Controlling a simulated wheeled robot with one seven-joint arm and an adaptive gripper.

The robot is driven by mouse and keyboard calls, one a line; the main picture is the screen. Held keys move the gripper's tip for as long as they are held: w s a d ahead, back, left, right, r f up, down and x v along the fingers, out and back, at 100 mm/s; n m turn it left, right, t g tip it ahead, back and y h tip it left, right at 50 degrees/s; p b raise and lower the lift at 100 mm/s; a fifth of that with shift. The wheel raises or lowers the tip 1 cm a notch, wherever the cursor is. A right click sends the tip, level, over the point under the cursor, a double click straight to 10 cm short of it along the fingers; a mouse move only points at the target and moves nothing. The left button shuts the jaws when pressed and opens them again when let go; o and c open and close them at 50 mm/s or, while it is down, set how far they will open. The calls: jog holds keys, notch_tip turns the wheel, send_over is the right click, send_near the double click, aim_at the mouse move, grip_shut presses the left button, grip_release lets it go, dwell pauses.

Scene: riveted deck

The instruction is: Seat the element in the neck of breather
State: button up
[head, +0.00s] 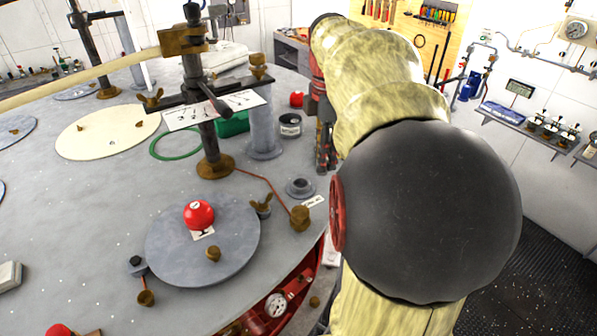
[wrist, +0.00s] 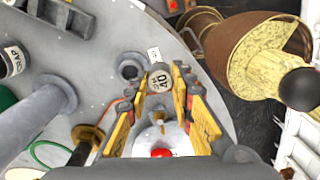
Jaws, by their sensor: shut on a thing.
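In the head view my gripper (head: 325,160) hangs beyond my arm, and the element cannot be made out there. A short grey ring-shaped neck with a dark hole (head: 299,187), apparently the breather, stands on the deck near its right edge, with a small white tag (head: 313,201) beside it. In the wrist view this neck (wrist: 130,68) shows just left of the element, apart from it in the picture. The height between them cannot be told.
A tall grey post (head: 263,125) and a brass-footed clamp stand (head: 215,165) rise left of the neck. A brass knob (head: 300,218) with a red cord is close by. A round lid (head: 240,240) carries a red ball (head: 198,213). A dark tin (head: 290,124) stands behind.

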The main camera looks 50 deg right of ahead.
jog(key=w+f, duration=0.3)
jog(key=w, duration=0.1)
jog(key=w+f+p, duration=0.1)
jog(key=w+f, duration=0.1)
jog(key=shift+w+d+f, duration=0.15)
jog(key=shift+d+f, duration=0.15)
jog(key=shift+w+f, duration=0.5)
jog(key=shift+f, duration=0.2)
jog(key=shift+f+p, duration=0.35)
jog(key=shift+f, duration=1.2)
jog(key=shift+f, duration=0.15)
jog(key=o, duration=1)
